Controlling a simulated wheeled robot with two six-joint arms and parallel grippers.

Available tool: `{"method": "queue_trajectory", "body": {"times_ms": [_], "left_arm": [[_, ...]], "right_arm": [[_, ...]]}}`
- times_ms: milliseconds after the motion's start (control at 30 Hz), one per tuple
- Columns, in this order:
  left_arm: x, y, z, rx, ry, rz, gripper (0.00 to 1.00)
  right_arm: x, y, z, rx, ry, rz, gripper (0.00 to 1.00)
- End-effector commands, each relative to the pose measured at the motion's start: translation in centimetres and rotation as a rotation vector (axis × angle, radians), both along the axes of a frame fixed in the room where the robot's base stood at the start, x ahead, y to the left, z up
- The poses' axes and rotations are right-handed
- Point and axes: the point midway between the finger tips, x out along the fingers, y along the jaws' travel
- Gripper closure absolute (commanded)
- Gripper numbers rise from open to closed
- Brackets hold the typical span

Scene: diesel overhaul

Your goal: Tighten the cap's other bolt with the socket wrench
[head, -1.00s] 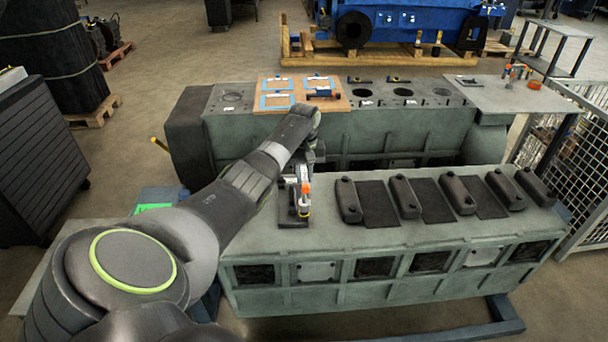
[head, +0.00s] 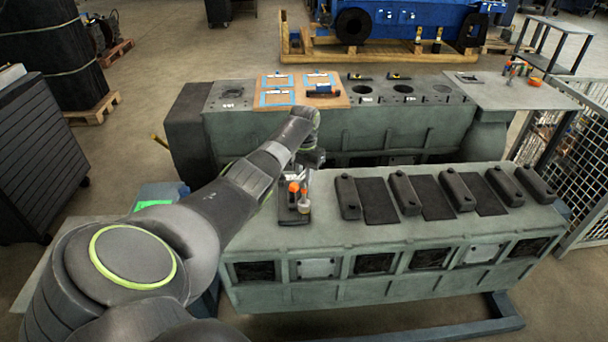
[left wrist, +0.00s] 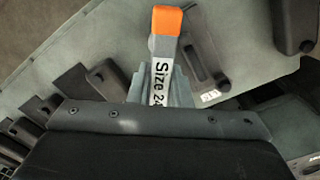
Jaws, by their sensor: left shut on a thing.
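The socket wrench (left wrist: 162,75) shows in the left wrist view as a grey bar with an orange end and a "Size 24" label. My left gripper (head: 300,182) is shut on it; its fingers are partly hidden by the wrench and the wrist housing. In the head view the wrench's orange part (head: 293,187) stands above a dark cap (head: 292,217) on the left end of the near green block. The cap also shows in the left wrist view (left wrist: 203,65). I cannot tell whether the socket sits on a bolt. My right gripper is not in view.
Several dark caps (head: 458,191) and flat dark pads stand along the near block's top (head: 330,232), right of the wrench. The far block (head: 340,130) carries a wooden board (head: 340,101) with blue-framed sheets. A mesh fence (head: 575,150) stands at right.

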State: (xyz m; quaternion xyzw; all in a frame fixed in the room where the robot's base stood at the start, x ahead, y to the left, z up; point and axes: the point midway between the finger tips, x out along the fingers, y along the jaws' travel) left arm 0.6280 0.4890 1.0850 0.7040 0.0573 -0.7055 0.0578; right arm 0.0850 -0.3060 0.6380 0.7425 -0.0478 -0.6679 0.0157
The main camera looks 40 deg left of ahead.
Motion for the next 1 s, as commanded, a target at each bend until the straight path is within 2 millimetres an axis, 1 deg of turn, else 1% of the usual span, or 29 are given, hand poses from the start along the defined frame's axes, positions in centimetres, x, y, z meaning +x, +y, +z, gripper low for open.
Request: {"method": "queue_trajectory", "body": {"times_ms": [100,1000], "left_arm": [[0.06,-0.01,0.06,0.0,-0.002,-0.136,1.0],[0.08,-0.02,-0.08,0.0,-0.003,-1.179,1.0]], "right_arm": [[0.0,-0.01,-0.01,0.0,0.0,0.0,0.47],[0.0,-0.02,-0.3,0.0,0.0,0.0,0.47]]}}
